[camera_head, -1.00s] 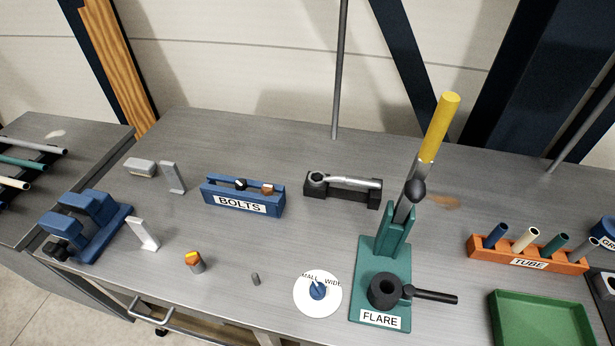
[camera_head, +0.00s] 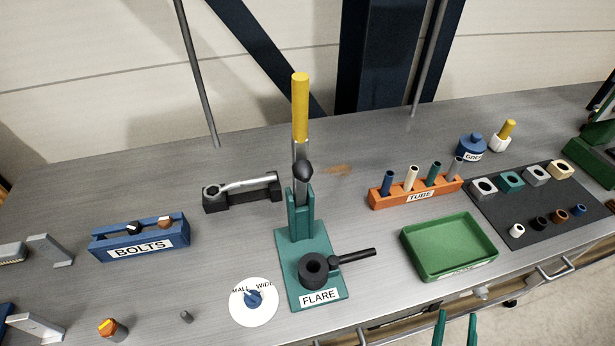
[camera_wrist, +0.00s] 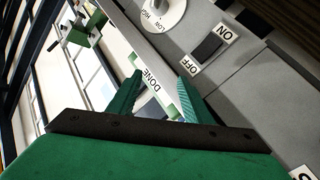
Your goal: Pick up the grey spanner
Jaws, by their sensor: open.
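The grey spanner (camera_head: 245,184) lies across a black holder (camera_head: 243,198) at the back middle of the bench in the head view, its ring end to the left. My gripper (camera_head: 456,328) shows only as two green fingertips at the bottom edge of the head view, apart from each other, far in front of and to the right of the spanner. In the wrist view my gripper (camera_wrist: 158,90) is open with nothing between its fingers. The spanner is not in the wrist view.
A green FLARE press (camera_head: 320,255) with a yellow-handled lever stands just right of the spanner. A blue BOLTS box (camera_head: 125,248) is to the left. An orange TUBE rack (camera_head: 400,198) and green tray (camera_head: 445,245) are to the right. Bare bench lies before the spanner.

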